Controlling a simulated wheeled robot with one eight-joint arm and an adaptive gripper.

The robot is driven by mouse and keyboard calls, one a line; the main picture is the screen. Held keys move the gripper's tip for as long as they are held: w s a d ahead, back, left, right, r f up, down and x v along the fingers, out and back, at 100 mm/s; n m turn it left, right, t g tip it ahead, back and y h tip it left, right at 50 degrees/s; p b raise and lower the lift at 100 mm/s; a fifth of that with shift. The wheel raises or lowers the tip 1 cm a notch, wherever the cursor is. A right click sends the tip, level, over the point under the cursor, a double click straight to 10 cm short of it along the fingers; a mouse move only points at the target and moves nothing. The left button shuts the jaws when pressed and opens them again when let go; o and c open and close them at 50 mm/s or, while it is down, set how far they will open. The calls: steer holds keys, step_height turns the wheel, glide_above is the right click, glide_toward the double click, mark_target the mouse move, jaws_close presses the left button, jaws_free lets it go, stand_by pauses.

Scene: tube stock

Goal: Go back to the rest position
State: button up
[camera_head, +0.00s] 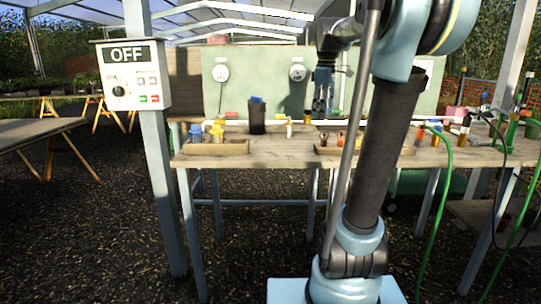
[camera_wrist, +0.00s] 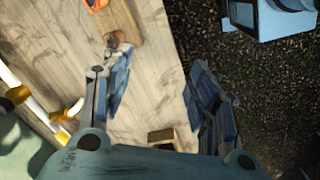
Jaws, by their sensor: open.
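My gripper (camera_head: 322,104) hangs fingers down above the workbench (camera_head: 262,150), right of the dark cup (camera_head: 256,118). The bench top (camera_wrist: 60,55) fills the left of that view. A wooden tray (camera_wrist: 122,20) lies near the left finger, with a brownish piece at its end by that fingertip. I cannot tell whether they touch.
A wooden tray (camera_head: 205,149) with blue and yellow bottles is at the bench's left. Several small bottles stand at the right. A post with an OFF box (camera_head: 133,75) stands at front left. A green hose (camera_head: 436,200) hangs right. Gravel ground is clear before the bench.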

steer(key=s+f+m+t, duration=0.1)
steer(key=s+f+m, duration=1)
steer(key=s+f, duration=1.5)
step_height(320, 180, down, 4)
steer(key=shift+s+r+t, duration=0.1)
steer(key=shift+s+t, duration=0.2)
steer(key=shift+a, duration=0.1)
steer(key=shift+w+f, duration=0.25)
steer(key=shift+w, duration=0.2)
